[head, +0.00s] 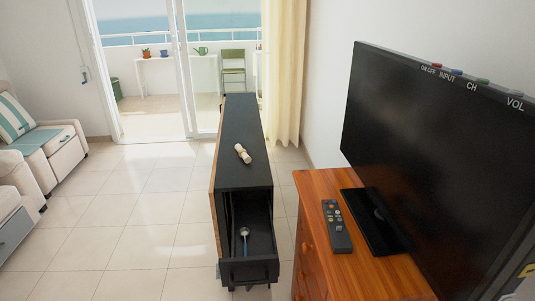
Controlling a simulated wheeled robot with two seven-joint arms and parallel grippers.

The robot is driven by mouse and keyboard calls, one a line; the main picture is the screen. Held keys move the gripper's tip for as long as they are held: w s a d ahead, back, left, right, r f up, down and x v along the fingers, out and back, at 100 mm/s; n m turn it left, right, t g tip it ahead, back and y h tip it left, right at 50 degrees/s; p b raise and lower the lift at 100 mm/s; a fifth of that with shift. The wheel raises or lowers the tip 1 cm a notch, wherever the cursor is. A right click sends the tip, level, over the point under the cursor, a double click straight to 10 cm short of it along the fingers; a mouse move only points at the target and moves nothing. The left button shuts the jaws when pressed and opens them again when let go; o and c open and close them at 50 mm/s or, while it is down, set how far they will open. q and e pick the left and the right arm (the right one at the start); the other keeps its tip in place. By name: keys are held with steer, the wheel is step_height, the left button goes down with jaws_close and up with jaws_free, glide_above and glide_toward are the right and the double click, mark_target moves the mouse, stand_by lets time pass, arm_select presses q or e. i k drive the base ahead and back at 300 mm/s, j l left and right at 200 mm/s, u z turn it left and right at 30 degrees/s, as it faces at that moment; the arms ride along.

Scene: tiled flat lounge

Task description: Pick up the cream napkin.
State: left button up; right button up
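The cream napkin (242,153) appears as a small rolled cream bundle. It lies on top of the long, narrow black table (240,120), near the middle of its length and tilted slightly across it. Nothing covers it. Neither of my grippers shows in the head view.
An open drawer (262,271) at the table's near end holds a spoon-like utensil (245,236). A wooden chest (330,270) at right carries a remote (336,227) and a large television (440,150). Beige seats (60,155) stand at left. The tiled floor (140,230) between is clear.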

mark_target(242, 153)
steer(key=i+j+z, duration=0.6)
steer(key=z, duration=0.2)
